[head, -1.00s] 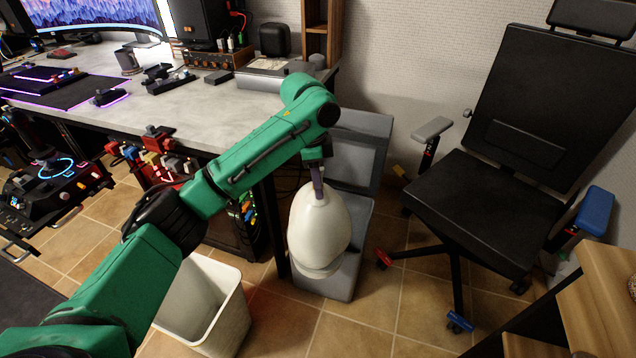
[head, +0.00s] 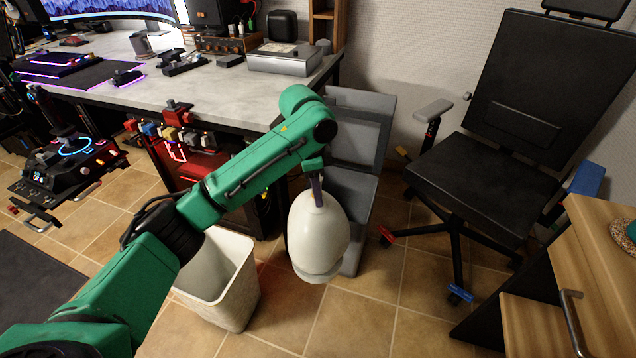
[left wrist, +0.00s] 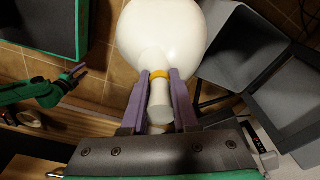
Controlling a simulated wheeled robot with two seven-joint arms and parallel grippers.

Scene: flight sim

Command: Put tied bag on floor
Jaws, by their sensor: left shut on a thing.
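The tied bag (head: 318,238) is white and rounded, hanging neck up. My left gripper (head: 317,190) is shut on its neck from above. The bag hangs in front of grey open boxes and appears clear of the tiled floor (head: 370,310). My right gripper (left wrist: 76,70) shows small at the left of the left wrist view; its jaw opening is too small to judge.
An open, empty-looking white bin (head: 240,295) stands left of the bag. Grey boxes (head: 350,190) stand behind it beside the desk (head: 215,95). A black office chair (head: 485,185) is at the right, and a wooden drawer unit (head: 590,260) is at the lower right. Bare tiles lie in front.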

